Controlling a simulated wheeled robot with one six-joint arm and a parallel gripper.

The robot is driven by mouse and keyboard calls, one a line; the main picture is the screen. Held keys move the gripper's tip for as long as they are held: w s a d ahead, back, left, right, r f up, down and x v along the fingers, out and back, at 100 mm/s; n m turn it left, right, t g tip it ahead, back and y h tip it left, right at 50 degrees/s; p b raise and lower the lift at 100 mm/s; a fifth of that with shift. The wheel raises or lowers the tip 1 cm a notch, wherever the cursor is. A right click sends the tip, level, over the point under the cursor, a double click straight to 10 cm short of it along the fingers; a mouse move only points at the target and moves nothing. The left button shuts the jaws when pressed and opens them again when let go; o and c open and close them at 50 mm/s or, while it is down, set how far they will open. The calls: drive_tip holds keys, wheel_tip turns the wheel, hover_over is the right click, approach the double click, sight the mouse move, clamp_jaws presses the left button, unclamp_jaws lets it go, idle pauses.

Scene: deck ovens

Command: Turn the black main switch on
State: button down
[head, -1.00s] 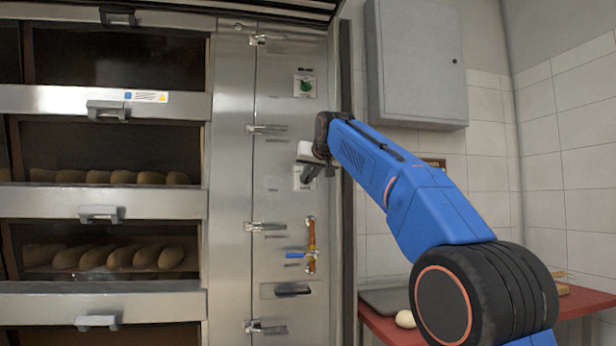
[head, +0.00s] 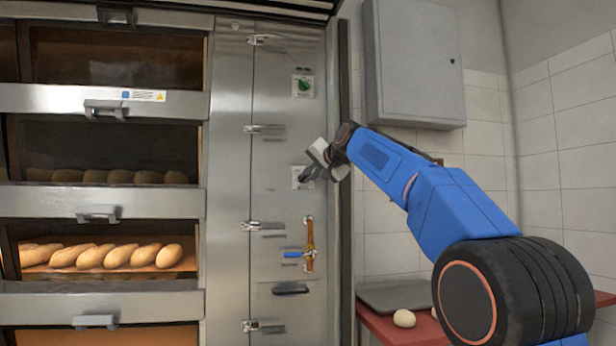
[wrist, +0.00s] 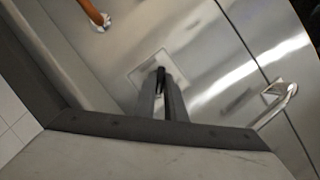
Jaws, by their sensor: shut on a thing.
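The black main switch (wrist: 161,73) sits on a pale square plate (wrist: 143,70) on the steel oven panel. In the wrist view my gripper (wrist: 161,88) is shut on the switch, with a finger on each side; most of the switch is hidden. In the head view my gripper (head: 309,172) reaches the panel from the right and is tilted. It covers the switch there, and only part of the plate (head: 296,178) shows.
A green round knob (head: 304,86) is above. A blue-handled valve (head: 294,254) on a copper pipe (head: 310,243) is below. Door hinges (head: 264,129) line the panel's left. A grey wall box (head: 416,64) and a red table (head: 380,328) stand right.

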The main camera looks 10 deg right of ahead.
idle(0.4)
drive_tip(key=c, duration=1.8)
unclamp_jaws()
drive_tip(key=shift+s, duration=0.15)
drive_tip(key=v, duration=1.7)
drive_tip(key=shift+d+f, duration=0.1)
drive_tip(key=shift+d, duration=0.1)
drive_tip(key=s+f+n+g+h, duration=0.1)
drive_tip(key=s+f+n+g, duration=0.1)
drive_tip(key=s+f, duration=1.1)
drive_tip(key=s+f+n+g+h, duration=0.1)
drive_tip(key=s+f+g, duration=0.3)
drive_tip(key=s+f, duration=1)
drive_tip(key=s+d+f+n+g+h, duration=0.1)
drive_tip(key=s+f, duration=1.2)
drive_tip(key=f, duration=2.2)
drive_tip(key=shift+s+d+f+n+g+h, duration=0.15)
drive_tip(key=shift+n+g+h, duration=0.1)
drive_tip(key=shift+n+g, duration=0.35)
drive_tip(key=shift+s+f+n+g+h, duration=0.15)
drive_tip(key=shift+n+g+h, duration=0.1)
drive_tip(key=shift+n+g, duration=0.3)
